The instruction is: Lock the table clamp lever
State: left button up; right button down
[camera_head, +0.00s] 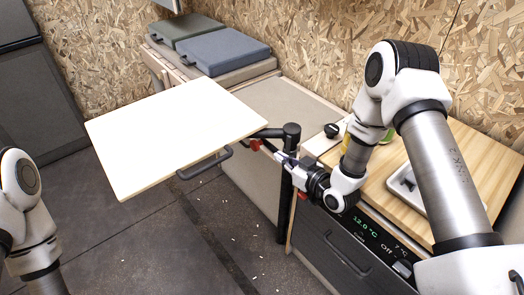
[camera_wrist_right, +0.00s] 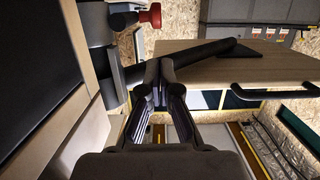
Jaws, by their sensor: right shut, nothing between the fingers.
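The pale table top (camera_head: 170,130) hangs out over the floor on a black swivel arm (camera_head: 268,133) from a black upright post (camera_head: 291,137). A red knob (camera_head: 255,145) sits by the arm under the table's right corner; a red knob also shows at the top of the right wrist view (camera_wrist_right: 150,15). I cannot tell whether it is the clamp lever or how it is set. My right gripper (camera_head: 280,156) is shut and empty, just right of the red knob and close to the post. Its fingertips (camera_wrist_right: 160,70) meet in the right wrist view. My left gripper is out of view.
A black handle (camera_head: 205,163) is on the table's front edge. A wooden counter (camera_head: 400,185) with a drawer fridge (camera_head: 345,250) below stands at right. Grey cushions (camera_head: 222,52) lie on the bench behind. The floor at left is open.

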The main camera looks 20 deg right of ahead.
jog(key=shift+d, duration=0.1)
jog(key=b+x, duration=0.1)
jog(key=x, duration=0.9)
jog(key=shift+b, duration=0.3)
